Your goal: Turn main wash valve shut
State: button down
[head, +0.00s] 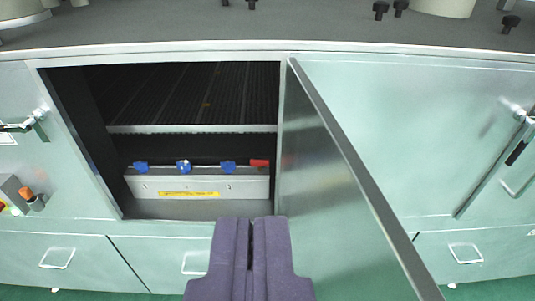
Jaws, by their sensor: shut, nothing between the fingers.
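Inside an open cabinet, a row of valves sits on a pale metal box (230,187). Three have blue handles: left (140,166), middle (183,167) and right (228,167). A valve with a red lever handle (259,163) is at the right end, its lever lying sideways. I cannot tell from any readable label which is the main wash valve. My gripper (250,222) is shut and empty. In the picture its tips are below the red handle, near the lower edge of the opening, and apart from the valves.
The cabinet door (350,190) stands open to the right of the opening, close beside my gripper. A shelf edge (190,129) crosses above the valves. A yellow label (190,194) is on the box. Drawers (55,258) lie below; a grey worktop (200,30) lies above.

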aim_at(260, 163)
jog(key=i+j, duration=0.6)
jog(key=j, duration=0.25)
jog(key=i+j+z, duration=0.1)
jog(key=i+j, duration=0.2)
jog(key=j, duration=0.1)
